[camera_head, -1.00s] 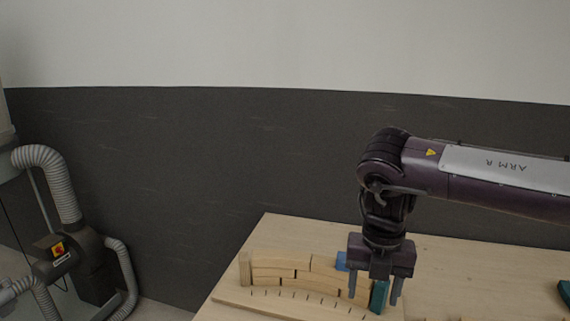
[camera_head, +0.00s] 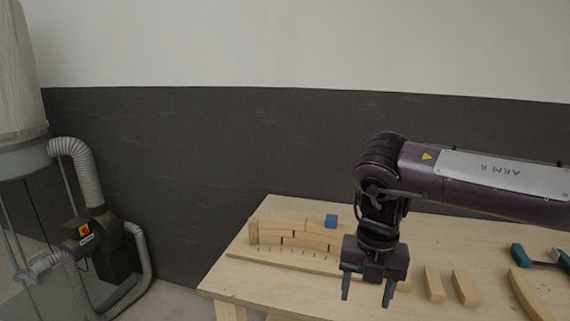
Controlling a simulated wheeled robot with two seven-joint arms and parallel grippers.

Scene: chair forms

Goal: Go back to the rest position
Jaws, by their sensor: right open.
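My right gripper (camera_head: 367,291) hangs pointing down over the front part of the wooden table, on the right side of the view. Its two fingers are apart with nothing between them. Its arm comes in from the right. Behind and to the left of it stands a curved form (camera_head: 262,254) with pale wooden strips (camera_head: 295,231) stacked against it. The gripper hides the right end of the form. My left gripper is not in view.
Two short wooden blocks (camera_head: 434,284) lie right of the gripper, with a longer curved strip (camera_head: 528,296) beyond. A teal-handled tool (camera_head: 519,255) lies at the right. A dust extractor with grey hoses (camera_head: 82,172) stands on the floor at left. The table's left end (camera_head: 222,277) is bare.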

